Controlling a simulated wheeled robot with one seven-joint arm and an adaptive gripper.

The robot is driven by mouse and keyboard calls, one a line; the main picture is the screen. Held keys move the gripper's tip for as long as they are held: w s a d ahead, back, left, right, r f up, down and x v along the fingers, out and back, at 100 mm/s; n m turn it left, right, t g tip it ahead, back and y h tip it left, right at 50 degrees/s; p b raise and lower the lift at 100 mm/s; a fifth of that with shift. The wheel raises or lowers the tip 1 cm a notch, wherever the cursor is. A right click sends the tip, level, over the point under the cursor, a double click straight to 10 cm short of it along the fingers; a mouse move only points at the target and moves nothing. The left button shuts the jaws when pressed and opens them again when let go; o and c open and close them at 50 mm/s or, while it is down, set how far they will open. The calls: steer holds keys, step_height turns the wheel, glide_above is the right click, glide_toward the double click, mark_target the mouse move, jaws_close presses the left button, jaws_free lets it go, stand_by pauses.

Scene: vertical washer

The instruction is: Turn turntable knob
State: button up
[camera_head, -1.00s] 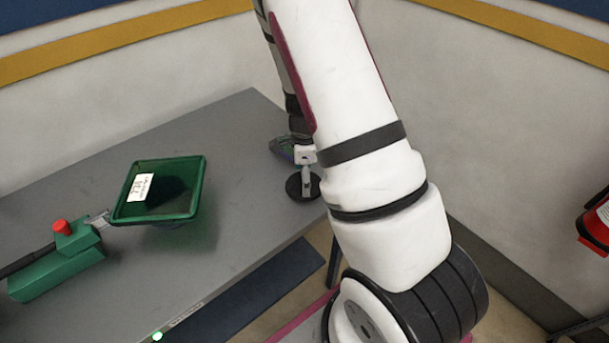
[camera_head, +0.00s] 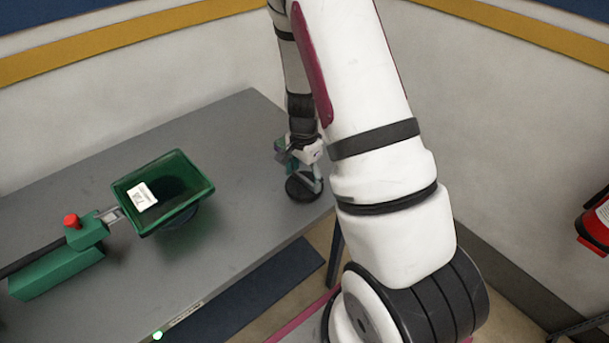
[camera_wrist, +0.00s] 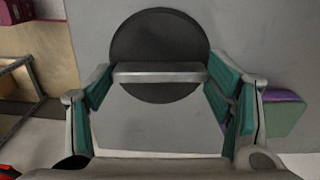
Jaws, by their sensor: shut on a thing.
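The turntable knob is a black disc (camera_head: 303,187) with a grey bar across it, at the right end of the grey table. In the wrist view its disc (camera_wrist: 160,35) and flat bar (camera_wrist: 160,77) are ahead of me. My gripper (camera_head: 309,170) is over the knob, shut on the bar, with one teal-padded finger at each end of it in the wrist view (camera_wrist: 160,74). The green square tray (camera_head: 180,212) with a white label sits turned at an angle on a dark round base, left of the knob.
A green block with a red button (camera_head: 72,220) and a metal end stands left of the tray. The grey table (camera_head: 240,130) is bare between tray and knob. A purple and green object (camera_wrist: 282,112) shows at the right in the wrist view. A red extinguisher (camera_head: 597,225) hangs at far right.

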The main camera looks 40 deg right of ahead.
mark_target(304, 177)
steer(key=n, duration=0.5)
steer(key=shift+n+p, duration=0.65)
steer(key=shift+n, duration=1.85)
steer(key=o, duration=1.2)
steer(key=shift+c, duration=0.2)
step_height(304, 177, up, 12)
